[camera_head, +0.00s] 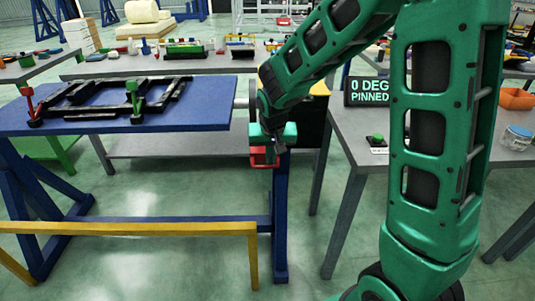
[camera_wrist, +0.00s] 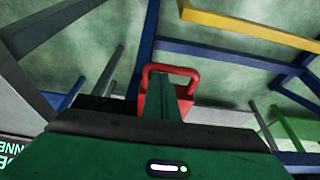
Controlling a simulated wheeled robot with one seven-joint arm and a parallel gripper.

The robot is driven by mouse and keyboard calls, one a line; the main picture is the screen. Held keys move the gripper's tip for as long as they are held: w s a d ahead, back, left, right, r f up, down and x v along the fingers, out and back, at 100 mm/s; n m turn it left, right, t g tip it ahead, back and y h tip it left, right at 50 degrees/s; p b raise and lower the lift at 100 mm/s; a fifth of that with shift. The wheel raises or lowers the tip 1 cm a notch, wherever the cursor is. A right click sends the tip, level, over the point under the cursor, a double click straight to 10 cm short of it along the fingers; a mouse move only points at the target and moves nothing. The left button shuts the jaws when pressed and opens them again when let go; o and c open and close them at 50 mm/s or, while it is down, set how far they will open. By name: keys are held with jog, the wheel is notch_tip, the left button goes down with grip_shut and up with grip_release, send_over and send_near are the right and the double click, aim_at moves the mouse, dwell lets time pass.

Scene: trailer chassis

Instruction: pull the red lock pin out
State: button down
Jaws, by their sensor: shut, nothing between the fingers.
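The red lock pin (camera_head: 262,158) shows at the right end of the blue table, just below my gripper (camera_head: 272,143). In the wrist view, its red loop handle (camera_wrist: 171,69) stands at the tip of the green fingers of my gripper (camera_wrist: 180,84). The fingers overlap the pin in that view and hide part of its body. My gripper is shut with nothing held. I cannot tell whether the fingers touch the handle. The blue tilting table (camera_head: 200,108) bears a black trailer chassis (camera_head: 85,103).
A sign (camera_head: 368,92) reads "0 DEG PINNED". A yellow rail (camera_head: 130,228) crosses the front of the blue frame. A grey table (camera_head: 350,125) with a green button (camera_head: 376,139) stands at right.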

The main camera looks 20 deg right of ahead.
jog(key=shift+s+a, duration=0.25)
jog(key=shift+s, duration=0.5)
jog(key=shift+s+a, duration=0.2)
jog(key=shift+s, duration=0.55)
jog(key=v, duration=1)
